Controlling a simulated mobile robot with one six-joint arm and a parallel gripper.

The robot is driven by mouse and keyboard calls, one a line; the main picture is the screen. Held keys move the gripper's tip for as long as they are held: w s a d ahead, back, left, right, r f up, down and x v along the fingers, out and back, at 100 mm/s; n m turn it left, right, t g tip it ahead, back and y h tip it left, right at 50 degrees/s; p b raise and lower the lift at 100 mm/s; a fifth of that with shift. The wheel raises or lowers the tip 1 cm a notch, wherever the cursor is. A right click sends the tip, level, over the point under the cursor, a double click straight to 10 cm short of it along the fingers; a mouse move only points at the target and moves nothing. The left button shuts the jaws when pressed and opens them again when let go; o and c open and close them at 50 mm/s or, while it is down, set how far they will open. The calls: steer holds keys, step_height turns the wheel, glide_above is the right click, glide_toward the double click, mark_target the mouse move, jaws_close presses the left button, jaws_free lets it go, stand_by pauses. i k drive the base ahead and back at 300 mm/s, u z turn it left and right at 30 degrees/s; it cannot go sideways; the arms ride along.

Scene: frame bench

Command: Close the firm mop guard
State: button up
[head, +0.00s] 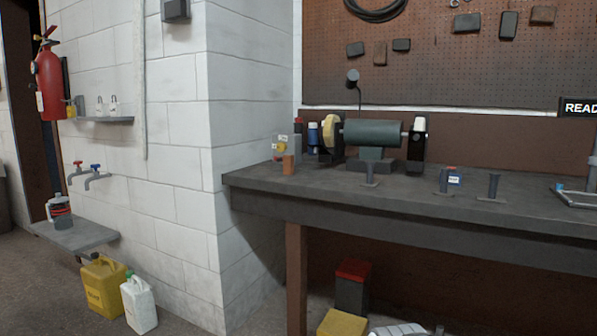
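A bench polisher with a grey-green motor body (372,133) stands on the workbench, with a wheel at each end. The left wheel is a yellowish mop (329,130), with dark parts around its right side and foot. The right wheel is a white mop (420,125) with a black housing (416,150) below it. Both are small, and I cannot tell which is the firm mop or how far each guard is open. My gripper is not in view.
The grey workbench (400,205) has a clear front strip. Small bottles and blocks (288,163) stand left of the polisher; short dark posts (444,180) stand to its right. A lamp (353,77) rises behind. Yellow and white jugs (104,287) stand on the floor at left.

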mark_target(323, 150)
steer(key=z, duration=0.3)
steer(key=i, duration=1.7)
steer(key=u, duration=0.5)
